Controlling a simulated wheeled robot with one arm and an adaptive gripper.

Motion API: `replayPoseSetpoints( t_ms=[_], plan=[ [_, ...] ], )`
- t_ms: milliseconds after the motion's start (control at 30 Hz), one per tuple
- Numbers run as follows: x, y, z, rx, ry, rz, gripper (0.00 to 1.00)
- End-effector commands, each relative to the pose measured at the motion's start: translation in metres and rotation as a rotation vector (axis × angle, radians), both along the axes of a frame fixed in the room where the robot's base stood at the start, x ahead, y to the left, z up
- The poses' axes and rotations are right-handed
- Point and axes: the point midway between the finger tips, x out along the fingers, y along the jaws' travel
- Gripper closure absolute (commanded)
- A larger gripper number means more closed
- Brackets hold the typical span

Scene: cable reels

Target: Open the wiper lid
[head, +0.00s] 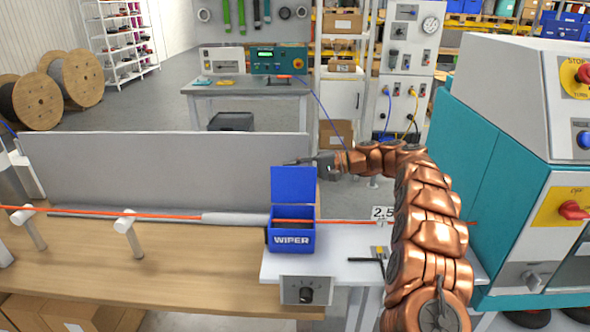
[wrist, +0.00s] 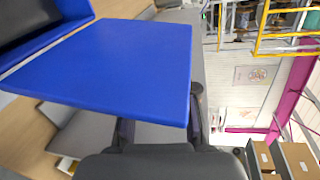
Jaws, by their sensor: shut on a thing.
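The blue wiper box (head: 291,239), marked WIPER, sits on the white bench top around an orange cable. Its lid (head: 293,185) is raised and stands about upright at the back of the box. In the wrist view the lid (wrist: 125,70) is a broad blue panel across the upper left. My gripper (head: 300,162) is at the top edge of the lid, reaching in from the right, and is shut on it. In the wrist view the fingers run behind the panel, so their grip on it is partly hidden.
The orange cable (head: 165,216) runs across the bench through the box. A grey upright panel (head: 160,170) stands behind it. A teal and white machine (head: 500,150) is close on the right. A small control box with a knob (head: 304,291) is below the wiper.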

Motion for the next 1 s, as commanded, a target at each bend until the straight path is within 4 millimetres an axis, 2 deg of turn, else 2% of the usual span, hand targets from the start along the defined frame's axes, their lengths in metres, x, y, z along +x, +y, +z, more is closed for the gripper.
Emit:
replayPoseSetpoints(
  t_ms=[567,600,800,1000],
  plan=[
    [-0.0015,-0.0025,-0.0065,-0.007,0.002,-0.003,1.00],
    [-0.0016,-0.0026,-0.0067,-0.007,0.002,-0.003,0.68],
    [-0.0017,-0.0019,-0.0051,-0.005,0.001,-0.002,0.48],
    [-0.0017,-0.0013,-0.0038,-0.004,0.000,-0.001,0.46]
  ],
)
